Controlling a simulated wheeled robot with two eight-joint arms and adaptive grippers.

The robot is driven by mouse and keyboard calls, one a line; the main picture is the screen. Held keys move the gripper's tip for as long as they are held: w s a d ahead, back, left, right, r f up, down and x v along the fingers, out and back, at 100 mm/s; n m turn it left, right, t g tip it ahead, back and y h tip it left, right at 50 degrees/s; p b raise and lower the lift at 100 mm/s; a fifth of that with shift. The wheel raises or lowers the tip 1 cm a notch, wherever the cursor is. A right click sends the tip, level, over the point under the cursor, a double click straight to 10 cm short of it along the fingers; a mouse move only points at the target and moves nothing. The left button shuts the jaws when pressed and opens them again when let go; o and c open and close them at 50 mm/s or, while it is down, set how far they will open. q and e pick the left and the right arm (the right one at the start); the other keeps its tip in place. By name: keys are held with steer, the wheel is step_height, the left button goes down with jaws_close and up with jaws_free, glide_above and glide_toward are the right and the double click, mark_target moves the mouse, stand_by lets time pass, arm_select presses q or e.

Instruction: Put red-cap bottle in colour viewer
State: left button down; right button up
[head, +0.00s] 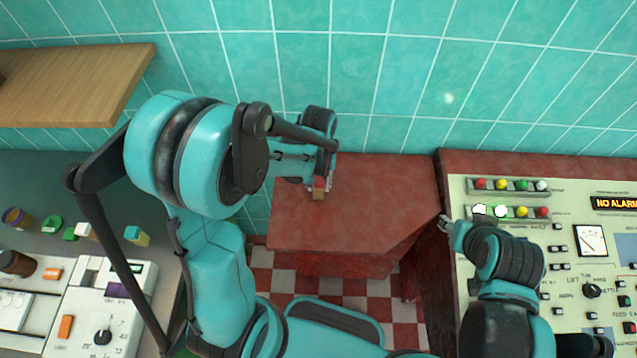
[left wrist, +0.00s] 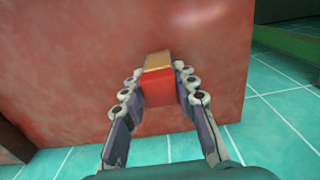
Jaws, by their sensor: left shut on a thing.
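My left gripper (head: 318,184) reaches over the red cabinet top at the middle of the head view. It is shut on the red-cap bottle (head: 318,195), a small squarish bottle with an amber body. In the left wrist view the red cap (left wrist: 159,88) sits between the fingers (left wrist: 160,92), and the amber body points away from the camera towards the red surface. I cannot tell whether the bottle touches that surface. A white instrument with a dial (head: 121,310) at the lower left may be the colour viewer. My right gripper (head: 447,224) is small beside the control panel; its fingers are unclear.
Several small capped bottles, one with a teal cap (head: 137,236), stand on the grey counter (head: 60,180) at left. A wooden shelf (head: 75,80) juts out above it. The red cabinet top (head: 375,195) is otherwise clear. A control panel (head: 560,260) stands at right.

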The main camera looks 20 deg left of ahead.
arm_select(q)
steer(key=shift+f, duration=0.2)
steer(key=c, duration=1.2)
jaws_free()
steer(key=shift+r, duration=0.1)
steer(key=shift+r, duration=0.1)
